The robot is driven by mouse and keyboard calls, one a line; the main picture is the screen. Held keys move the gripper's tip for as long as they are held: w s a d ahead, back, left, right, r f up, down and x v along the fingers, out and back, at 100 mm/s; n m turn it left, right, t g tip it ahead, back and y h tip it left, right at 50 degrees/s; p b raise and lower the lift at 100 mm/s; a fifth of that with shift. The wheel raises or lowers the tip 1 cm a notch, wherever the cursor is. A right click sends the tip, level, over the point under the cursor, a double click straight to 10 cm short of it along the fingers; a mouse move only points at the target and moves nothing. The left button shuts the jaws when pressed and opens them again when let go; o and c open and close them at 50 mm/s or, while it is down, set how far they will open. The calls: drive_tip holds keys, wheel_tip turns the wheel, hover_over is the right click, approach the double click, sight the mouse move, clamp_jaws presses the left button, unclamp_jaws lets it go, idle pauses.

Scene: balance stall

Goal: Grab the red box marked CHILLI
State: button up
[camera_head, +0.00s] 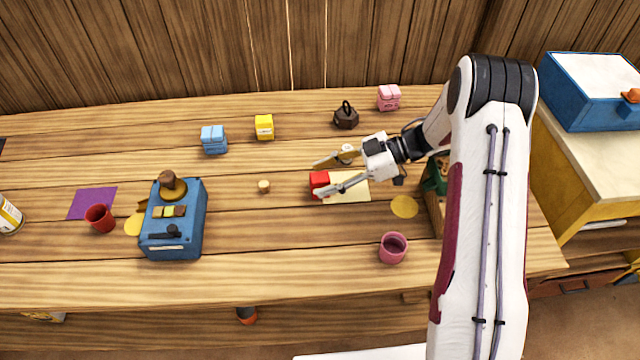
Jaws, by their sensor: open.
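A small red box (319,181) stands on the table at the left edge of a cream-yellow mat (356,194). Any CHILLI marking is too small to read. My gripper (317,178) reaches in from the right with its fingers spread and pointing left. In the picture the red box lies between the fingertips, close to the nearer finger, which covers part of it. I cannot tell whether that finger touches it.
A small pale object (346,151) is partly hidden by the far finger. A dark weight (346,116), a pink box (389,98), a yellow box (264,127) and a blue box (214,139) stand behind. A pink cup (393,247) is in front. A blue scale (174,222) stands left.

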sight(326, 176)
drive_tip(key=c, duration=1.3)
drive_tip(key=shift+r, duration=0.15)
drive_tip(key=shift+r, duration=4.9)
